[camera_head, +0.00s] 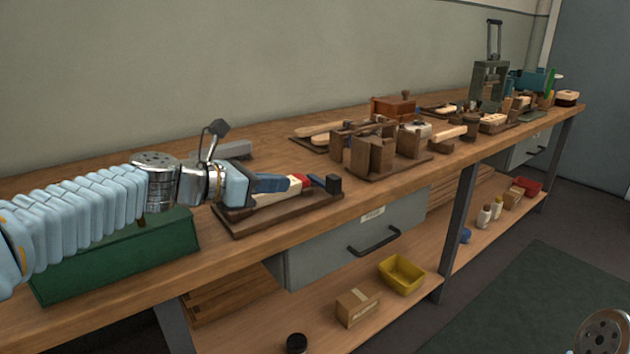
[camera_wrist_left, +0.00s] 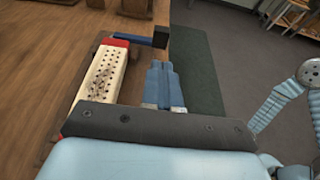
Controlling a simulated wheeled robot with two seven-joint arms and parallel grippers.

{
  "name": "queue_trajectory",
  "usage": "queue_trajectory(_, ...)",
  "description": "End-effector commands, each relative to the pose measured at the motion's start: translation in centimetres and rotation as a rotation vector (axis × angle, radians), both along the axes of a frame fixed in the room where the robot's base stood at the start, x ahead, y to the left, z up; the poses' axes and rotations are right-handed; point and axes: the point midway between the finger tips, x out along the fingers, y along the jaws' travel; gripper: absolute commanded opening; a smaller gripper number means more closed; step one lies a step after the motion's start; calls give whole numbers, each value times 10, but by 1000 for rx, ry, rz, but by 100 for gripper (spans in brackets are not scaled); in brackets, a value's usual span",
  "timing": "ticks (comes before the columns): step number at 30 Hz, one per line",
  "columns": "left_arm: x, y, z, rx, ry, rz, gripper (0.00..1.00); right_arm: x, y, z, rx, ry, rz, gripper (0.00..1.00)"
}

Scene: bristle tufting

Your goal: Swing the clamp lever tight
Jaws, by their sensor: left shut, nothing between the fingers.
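The clamp lever is a short blue bar (camera_head: 317,180) with a black knob (camera_head: 334,185) at its end. In the left wrist view the bar (camera_wrist_left: 132,40) points right from the red clamp part (camera_wrist_left: 115,43), with the knob (camera_wrist_left: 160,37) at its right end. A cream brush block (camera_wrist_left: 100,78) with rows of holes lies against the red part, on a dark wooden base (camera_head: 240,225). My left gripper (camera_head: 284,183) is shut and empty. In the left wrist view its blue fingers (camera_wrist_left: 159,68) are right of the block, just short of the knob, with a small gap visible.
A green box (camera_head: 120,255) stands below my left arm. Wooden fixtures (camera_head: 375,155) and a grey press (camera_head: 490,80) stand farther along the bench. A grey drawer (camera_head: 350,230) is under the bench top.

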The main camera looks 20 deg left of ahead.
Motion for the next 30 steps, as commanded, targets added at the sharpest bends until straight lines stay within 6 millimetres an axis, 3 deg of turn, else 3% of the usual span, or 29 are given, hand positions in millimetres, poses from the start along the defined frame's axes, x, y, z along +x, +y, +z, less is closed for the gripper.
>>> queue_trajectory(8,11,-9,-6,1,2,-2,0,0,0,-1,0,0,0,43)
queue_trajectory(21,66,-51,-27,0,1,-2,0,1,-1,-3,-2,-1,-2,43)
queue_trajectory(30,76,-59,-30,0,0,0,0,1,-1,-4,-2,-1,-3,43)
